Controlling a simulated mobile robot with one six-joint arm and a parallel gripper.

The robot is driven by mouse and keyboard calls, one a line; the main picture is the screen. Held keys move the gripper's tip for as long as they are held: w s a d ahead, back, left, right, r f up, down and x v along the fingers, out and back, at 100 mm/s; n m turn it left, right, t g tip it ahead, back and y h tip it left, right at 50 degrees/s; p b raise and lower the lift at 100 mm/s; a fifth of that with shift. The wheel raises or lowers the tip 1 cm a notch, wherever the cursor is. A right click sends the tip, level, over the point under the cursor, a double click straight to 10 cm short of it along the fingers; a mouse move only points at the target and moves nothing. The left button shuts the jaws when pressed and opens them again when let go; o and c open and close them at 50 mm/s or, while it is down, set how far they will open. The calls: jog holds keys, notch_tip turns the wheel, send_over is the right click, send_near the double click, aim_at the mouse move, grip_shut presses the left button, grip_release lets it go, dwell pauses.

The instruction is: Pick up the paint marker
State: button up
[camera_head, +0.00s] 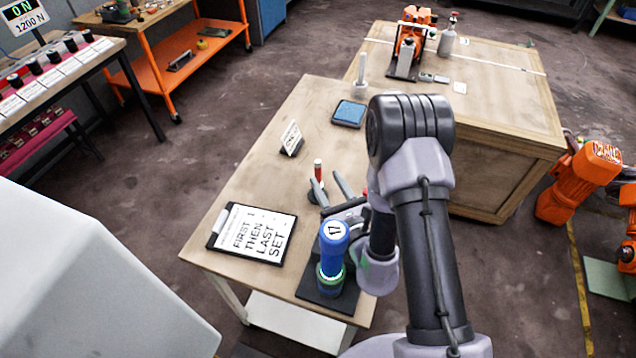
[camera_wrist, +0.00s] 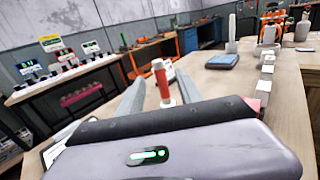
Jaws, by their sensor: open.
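The paint marker (camera_head: 318,170) looks like a slim upright cylinder with a red body and white top, standing on the wooden bench. In the wrist view the marker (camera_wrist: 160,80) shows red with a pale lower part, upright in the gap between my fingers. My gripper (camera_head: 326,179) is open and empty, low over the bench, fingers pointing to the marker; it also shows in the wrist view (camera_wrist: 159,90). In the head view the left finger overlaps the marker's lower end. I cannot tell how far the marker is inside the jaws.
A blue cylinder marked 17 (camera_head: 333,245) stands on a dark mat close to my wrist. A clipboard (camera_head: 253,233) lies at the front left, and a small sign (camera_head: 291,138) stands behind. A blue pad (camera_head: 349,113) lies farther back.

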aim_at(319, 168)
jog(key=x, duration=0.6)
jog(key=shift+w+r, duration=0.15)
jog(key=shift+r, duration=0.1)
grip_shut()
